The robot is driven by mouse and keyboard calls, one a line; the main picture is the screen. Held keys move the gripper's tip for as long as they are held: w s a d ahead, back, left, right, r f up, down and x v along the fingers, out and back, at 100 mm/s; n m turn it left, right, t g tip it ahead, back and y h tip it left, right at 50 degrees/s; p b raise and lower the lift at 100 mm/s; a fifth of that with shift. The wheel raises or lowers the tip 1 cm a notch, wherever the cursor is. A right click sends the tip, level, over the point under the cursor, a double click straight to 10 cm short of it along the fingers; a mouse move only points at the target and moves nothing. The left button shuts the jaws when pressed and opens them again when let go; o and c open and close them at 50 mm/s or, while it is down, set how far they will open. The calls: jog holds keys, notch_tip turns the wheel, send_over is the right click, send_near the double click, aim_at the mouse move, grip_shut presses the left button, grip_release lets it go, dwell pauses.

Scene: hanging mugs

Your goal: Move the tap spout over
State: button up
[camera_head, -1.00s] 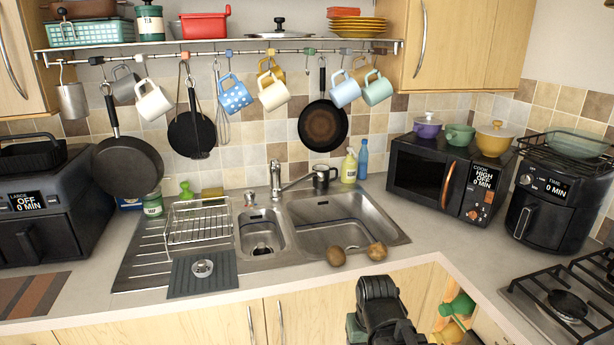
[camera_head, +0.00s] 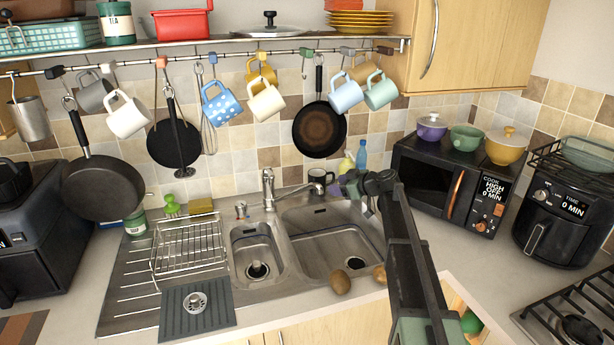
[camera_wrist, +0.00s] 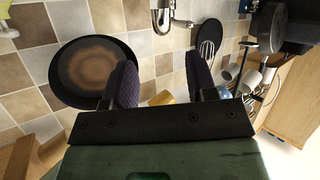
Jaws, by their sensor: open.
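The chrome tap (camera_head: 268,190) stands at the back of the sink between the two basins. Its spout (camera_head: 292,193) points right, toward the large basin (camera_head: 325,240). The tap also shows at the top of the wrist view (camera_wrist: 172,16), which looks turned over. My gripper (camera_head: 362,187) is over the back right of the sink, to the right of the tap and apart from it. In the wrist view my gripper (camera_wrist: 160,75) has its two dark fingers spread with nothing held between them.
A small basin (camera_head: 256,255) and a dish rack (camera_head: 188,245) lie left of the tap. A dark mug (camera_head: 318,180) and bottles (camera_head: 361,157) stand behind the sink near my gripper. Brown round items (camera_head: 340,282) sit on the front edge. Pans and mugs hang above.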

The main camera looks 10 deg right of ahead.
aim_at(321, 186)
jog(key=shift+n, duration=0.4)
jog(key=b+x, duration=0.2)
jog(key=x, duration=0.3)
jog(key=b+x, duration=0.2)
jog(key=x, duration=0.3)
jog(key=shift+s+a, duration=0.2)
jog(key=shift+a, duration=0.05)
jog(key=shift+c, duration=0.3)
grip_shut()
